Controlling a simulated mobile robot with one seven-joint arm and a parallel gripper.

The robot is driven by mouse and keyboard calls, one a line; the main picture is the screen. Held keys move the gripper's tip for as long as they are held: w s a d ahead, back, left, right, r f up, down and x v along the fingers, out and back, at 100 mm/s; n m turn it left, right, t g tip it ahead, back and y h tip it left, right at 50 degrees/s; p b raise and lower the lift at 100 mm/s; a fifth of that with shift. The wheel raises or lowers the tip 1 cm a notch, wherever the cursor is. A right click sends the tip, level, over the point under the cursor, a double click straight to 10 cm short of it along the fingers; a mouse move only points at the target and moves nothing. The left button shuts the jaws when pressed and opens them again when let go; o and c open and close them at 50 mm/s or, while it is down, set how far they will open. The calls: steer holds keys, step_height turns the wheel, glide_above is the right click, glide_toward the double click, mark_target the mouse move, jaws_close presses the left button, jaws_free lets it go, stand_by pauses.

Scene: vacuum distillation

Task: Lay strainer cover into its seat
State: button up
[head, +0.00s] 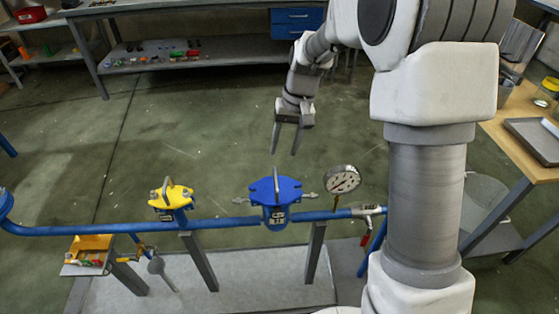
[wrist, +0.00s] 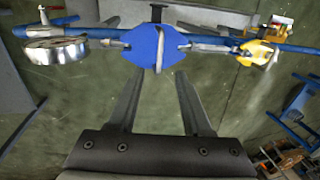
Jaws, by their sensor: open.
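A blue strainer cover (head: 288,188) with a grey upright bar handle lies on top of the blue strainer body (head: 274,219) in the pipe line. Whether it is fully down in its seat I cannot tell. Grey swing bolts (head: 310,196) stick out sideways on both sides. My gripper (head: 285,153) is open and empty, with its fingers pointing down above and behind the cover. In the wrist view the cover (wrist: 142,48) shows beyond the fingertips, its handle between their lines. The fingers do not touch it.
A round pressure gauge (head: 343,180) stands just right of the strainer. A yellow-topped fitting (head: 173,194) sits on the blue pipe (head: 110,230) to the left. A wooden table (head: 512,148) with a grey tray (head: 535,140) is at the right. The floor behind the pipe is clear.

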steer(key=r, duration=0.2)
steer(key=d+r, duration=0.1)
steer(key=r, duration=0.2)
steer(key=shift+r+p, duration=0.15)
steer(key=shift+p, duration=0.15)
steer(key=s+d+r+t+h+p, duration=0.1)
steer(key=s+d+r+t+p, duration=0.25)
steer(key=s+r, duration=0.9)
steer(key=s+d+r+t+h+p, duration=0.1)
steer(key=s+d+r+t+p, duration=0.1)
steer(key=s, duration=1)
steer(key=shift+s+d+r+p, duration=0.2)
steer(key=shift+d+r+p, duration=0.55)
steer(key=shift+r, duration=0.35)
